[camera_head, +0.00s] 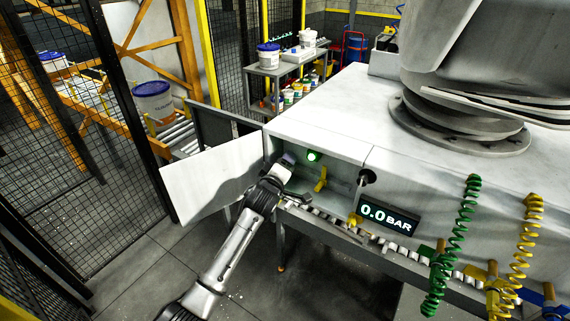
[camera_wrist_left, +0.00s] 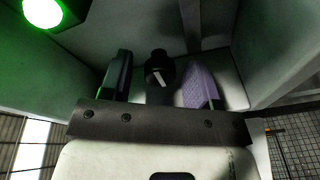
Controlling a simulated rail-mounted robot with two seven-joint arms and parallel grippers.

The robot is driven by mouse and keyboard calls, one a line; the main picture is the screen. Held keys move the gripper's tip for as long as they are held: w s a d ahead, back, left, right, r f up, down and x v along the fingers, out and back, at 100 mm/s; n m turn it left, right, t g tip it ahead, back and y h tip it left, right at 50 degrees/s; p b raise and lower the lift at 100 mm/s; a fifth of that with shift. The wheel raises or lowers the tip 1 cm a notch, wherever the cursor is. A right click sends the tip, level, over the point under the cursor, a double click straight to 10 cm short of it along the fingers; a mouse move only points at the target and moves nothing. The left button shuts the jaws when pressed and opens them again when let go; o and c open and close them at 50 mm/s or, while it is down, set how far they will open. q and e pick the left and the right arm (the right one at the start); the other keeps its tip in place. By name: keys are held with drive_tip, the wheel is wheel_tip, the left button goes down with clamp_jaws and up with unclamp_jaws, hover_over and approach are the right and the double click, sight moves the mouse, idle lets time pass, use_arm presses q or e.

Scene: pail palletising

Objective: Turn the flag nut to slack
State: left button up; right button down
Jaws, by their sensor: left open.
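My left gripper (camera_head: 288,161) reaches into an open cabinet in the side of the white housing. In the left wrist view its two fingers (camera_wrist_left: 160,76) stand apart, with nothing clamped between them. A black round knob with a white mark (camera_wrist_left: 159,69) shows between the fingers, beyond their base; I cannot tell whether they touch it. A yellow flag-shaped piece (camera_head: 321,180), possibly the flag nut, stands inside the cabinet to the right of the gripper in the head view. I cannot make out its setting. My right gripper is out of view.
The cabinet door (camera_head: 212,174) hangs open at left. A green lamp (camera_head: 313,156) is lit inside; it also shows in the wrist view (camera_wrist_left: 42,12). A display (camera_head: 387,218) reads 0.0 BAR. Green (camera_head: 456,240) and yellow coiled hoses (camera_head: 526,245) hang at right.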

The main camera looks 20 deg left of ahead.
use_arm(q)
drive_tip(key=c, duration=0.9)
drive_tip(key=shift+f, duration=0.1)
drive_tip(key=m+b, duration=0.2)
drive_tip(key=m, duration=0.1)
drive_tip(key=shift+f+t, duration=0.1)
drive_tip(key=shift+t, duration=0.2)
drive_tip(key=m+b, duration=0.1)
drive_tip(key=m, duration=0.1)
drive_tip(key=shift+m, duration=0.4)
drive_tip(key=shift+m+t+h+b, duration=0.3)
drive_tip(key=shift+m+h+b, duration=0.1)
drive_tip(key=shift+m, duration=0.3)
